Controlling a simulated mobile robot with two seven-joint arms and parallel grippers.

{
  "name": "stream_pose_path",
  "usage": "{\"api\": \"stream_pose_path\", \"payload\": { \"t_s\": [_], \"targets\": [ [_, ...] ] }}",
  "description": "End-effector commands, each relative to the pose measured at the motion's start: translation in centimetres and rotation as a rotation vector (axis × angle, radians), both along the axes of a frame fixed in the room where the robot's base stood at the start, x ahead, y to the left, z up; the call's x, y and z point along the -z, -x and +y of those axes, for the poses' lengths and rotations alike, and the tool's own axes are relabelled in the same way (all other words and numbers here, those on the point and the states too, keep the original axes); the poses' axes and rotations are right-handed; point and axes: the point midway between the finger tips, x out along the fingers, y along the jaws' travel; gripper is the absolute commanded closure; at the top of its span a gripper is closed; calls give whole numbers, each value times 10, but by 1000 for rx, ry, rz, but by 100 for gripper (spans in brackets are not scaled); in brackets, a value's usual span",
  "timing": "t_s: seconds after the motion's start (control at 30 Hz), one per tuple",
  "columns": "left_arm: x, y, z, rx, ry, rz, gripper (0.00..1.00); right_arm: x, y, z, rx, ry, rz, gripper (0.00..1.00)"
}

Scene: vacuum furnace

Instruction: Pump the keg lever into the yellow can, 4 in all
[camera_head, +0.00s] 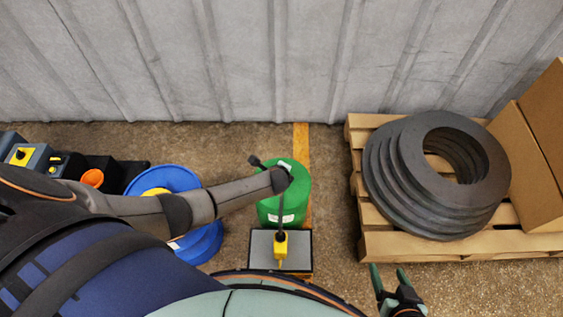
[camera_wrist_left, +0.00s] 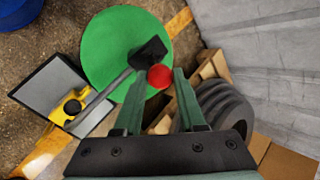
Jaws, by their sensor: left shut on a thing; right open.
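The green keg (camera_head: 268,207) stands on the floor, partly hidden by my left arm. It also shows in the left wrist view (camera_wrist_left: 100,50), with a black pump head (camera_wrist_left: 148,53) on top. A grey spout (camera_wrist_left: 103,97) runs from the pump to the yellow can (camera_wrist_left: 72,107). The can also shows in the head view (camera_head: 281,246), upright on a grey-topped stand (camera_head: 262,250) beside the keg. My left gripper (camera_wrist_left: 159,80) is shut on the red lever knob (camera_wrist_left: 160,76) above the keg. My right gripper (camera_head: 388,280) is open and empty, low between stand and pallet.
A wooden pallet (camera_head: 385,247) at right carries stacked dark rings (camera_head: 400,190) and cardboard. Blue drums (camera_head: 205,240) stand left of the keg behind my arm. Dark equipment (camera_head: 100,168) is at far left. A corrugated wall (camera_head: 240,60) closes off the back.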

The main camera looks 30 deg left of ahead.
Motion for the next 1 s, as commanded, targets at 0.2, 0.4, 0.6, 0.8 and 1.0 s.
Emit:
{"api": "stream_pose_path", "payload": {
  "t_s": [0.2, 0.4, 0.6, 0.8, 1.0],
  "targets": [
    [10, 12, -1, -4, 0, 15, 100, 0, -1, 1, -1, -1, -1, 31],
    [12, 14, -3, -3, 0, 17, 100, -1, -2, 1, -1, -1, -4, 31],
    [13, 14, -4, -2, 0, 17, 100, -2, -2, 1, -2, -3, -7, 31],
    [13, 14, -5, -1, 1, 17, 55, -3, -3, 1, -1, -3, -10, 31],
    [12, 13, -4, -2, 0, 16, 33, -4, -3, 1, -1, -3, -10, 31]
  ]
}}
